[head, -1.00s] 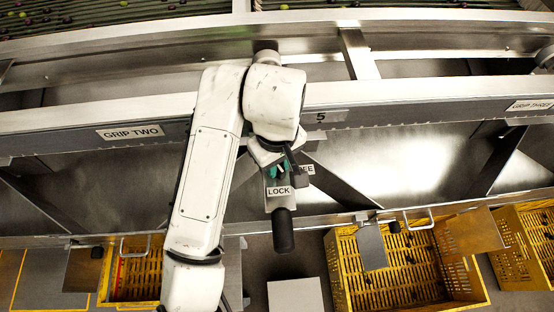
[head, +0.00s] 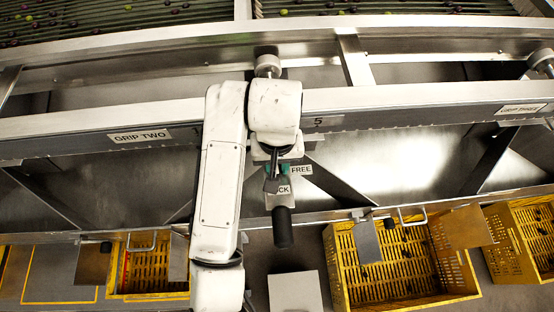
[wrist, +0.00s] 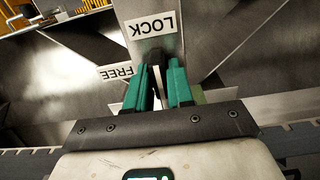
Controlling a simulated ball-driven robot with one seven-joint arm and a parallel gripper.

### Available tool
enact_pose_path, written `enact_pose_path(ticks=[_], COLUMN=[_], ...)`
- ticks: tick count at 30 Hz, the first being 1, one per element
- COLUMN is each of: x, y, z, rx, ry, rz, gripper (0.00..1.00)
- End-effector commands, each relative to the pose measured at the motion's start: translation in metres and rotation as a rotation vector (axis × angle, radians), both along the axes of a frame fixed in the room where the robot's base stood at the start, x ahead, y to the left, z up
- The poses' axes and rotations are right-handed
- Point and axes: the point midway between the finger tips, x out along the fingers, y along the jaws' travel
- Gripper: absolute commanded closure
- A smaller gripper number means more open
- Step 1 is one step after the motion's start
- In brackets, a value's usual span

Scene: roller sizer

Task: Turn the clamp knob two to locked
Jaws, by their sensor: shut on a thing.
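My gripper (head: 277,176) is at the end of my white arm, over a grey plate (head: 281,200) below the rail. A LOCK label (head: 284,190) on the plate is partly covered, and a FREE label (head: 301,170) shows to its right. In the wrist view the green fingers (wrist: 160,84) are closed around a narrow dark part, which looks like the clamp knob (wrist: 158,72). The fingers hide most of it. The LOCK label (wrist: 151,24) lies just beyond the fingertips, and the FREE label (wrist: 117,72) is to their left.
A black handle (head: 283,228) projects below the plate. A GRIP TWO label (head: 140,136) is on the rail at left, and GRIP THREE (head: 522,108) at right. Yellow crates (head: 340,270) stand below. A slanted brace (head: 335,185) runs right of the plate.

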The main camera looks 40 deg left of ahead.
Motion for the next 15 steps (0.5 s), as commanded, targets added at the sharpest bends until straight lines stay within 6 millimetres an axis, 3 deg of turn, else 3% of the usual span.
enact_pose_path(ticks=[12,13,15], x=[-0.0002,-0.0002,-0.0002], y=[-0.0004,-0.0004,-0.0004], z=[-0.0002,-0.0002,-0.0002], rx=[-0.002,-0.002,-0.001], ry=[0.001,0.001,0.001], rz=[-0.011,-0.010,-0.010], gripper=[1.00,0.76,0.70])
